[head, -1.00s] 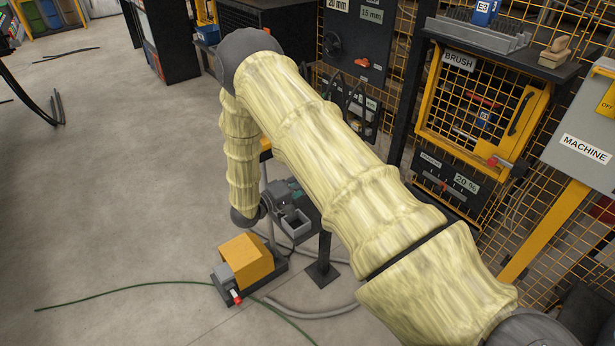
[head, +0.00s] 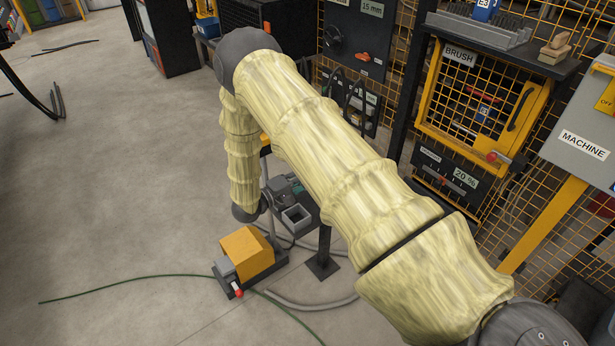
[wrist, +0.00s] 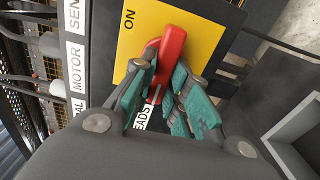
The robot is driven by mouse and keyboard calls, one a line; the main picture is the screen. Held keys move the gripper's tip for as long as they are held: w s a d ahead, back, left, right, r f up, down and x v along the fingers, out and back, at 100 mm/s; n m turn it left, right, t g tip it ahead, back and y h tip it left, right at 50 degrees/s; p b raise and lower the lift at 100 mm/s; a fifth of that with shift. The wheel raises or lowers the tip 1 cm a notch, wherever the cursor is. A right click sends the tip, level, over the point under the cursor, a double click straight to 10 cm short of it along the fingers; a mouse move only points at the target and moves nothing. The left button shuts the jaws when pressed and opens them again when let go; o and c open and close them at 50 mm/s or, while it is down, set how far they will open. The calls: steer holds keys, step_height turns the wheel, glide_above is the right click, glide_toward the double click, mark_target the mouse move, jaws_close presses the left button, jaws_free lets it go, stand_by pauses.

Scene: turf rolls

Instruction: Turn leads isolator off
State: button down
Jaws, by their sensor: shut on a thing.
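In the wrist view, a red switch handle (wrist: 165,52) stands on a yellow plate (wrist: 205,27) marked ON. A white label (wrist: 143,116) reading "...EADS" shows partly below the plate, behind my fingers. My gripper (wrist: 163,82) has its teal-padded fingers either side of the handle and is shut on it. The handle runs from the plate's middle down between the fingers, near upright and slightly tilted in the picture. In the head view my arm's forearm hides the gripper and the switch.
Labels SEN..., MOTOR and ...AL run down the panel's left side (wrist: 75,50), beside cable connectors. A grey box (wrist: 300,130) is at the lower right. In the head view, a yellow foot pedal (head: 246,254) and green cable lie on the floor. A mesh brush cage (head: 480,105) stands right.

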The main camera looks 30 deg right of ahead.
steer(key=c, duration=1.4)
jaws_free()
steer(key=shift+a, duration=0.15)
steer(key=a, duration=0.7)
steer(key=s+a, duration=0.1)
steer(key=a, duration=0.3)
steer(key=shift+a, duration=0.35)
